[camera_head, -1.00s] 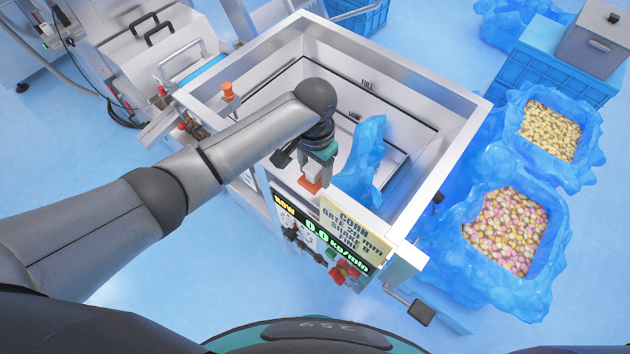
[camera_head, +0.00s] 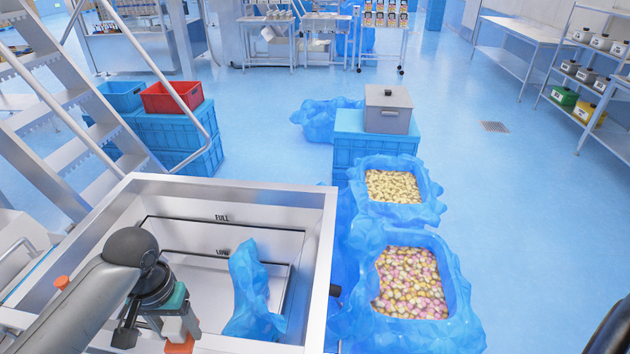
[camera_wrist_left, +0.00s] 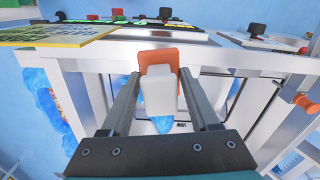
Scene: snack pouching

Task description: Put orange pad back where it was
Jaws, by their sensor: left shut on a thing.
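My left gripper (camera_head: 176,330) is over the near-left part of the steel hopper (camera_head: 329,215). In the left wrist view, its fingers (camera_wrist_left: 158,88) are shut on the white block (camera_wrist_left: 159,92) of the orange pad. The orange pad (camera_wrist_left: 152,61) shows just beyond the white block, and its edge also shows at the bottom of the head view (camera_head: 180,347). I cannot tell whether the pad touches the machine. My right gripper is not in view.
A blue bag (camera_head: 251,290) hangs inside the hopper, right of my left gripper. Lined crates of pale yellow pieces (camera_head: 393,186) and pink-and-yellow pieces (camera_head: 410,283) stand to its right. A metal stair (camera_head: 62,155) rises at left. Open floor lies at right.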

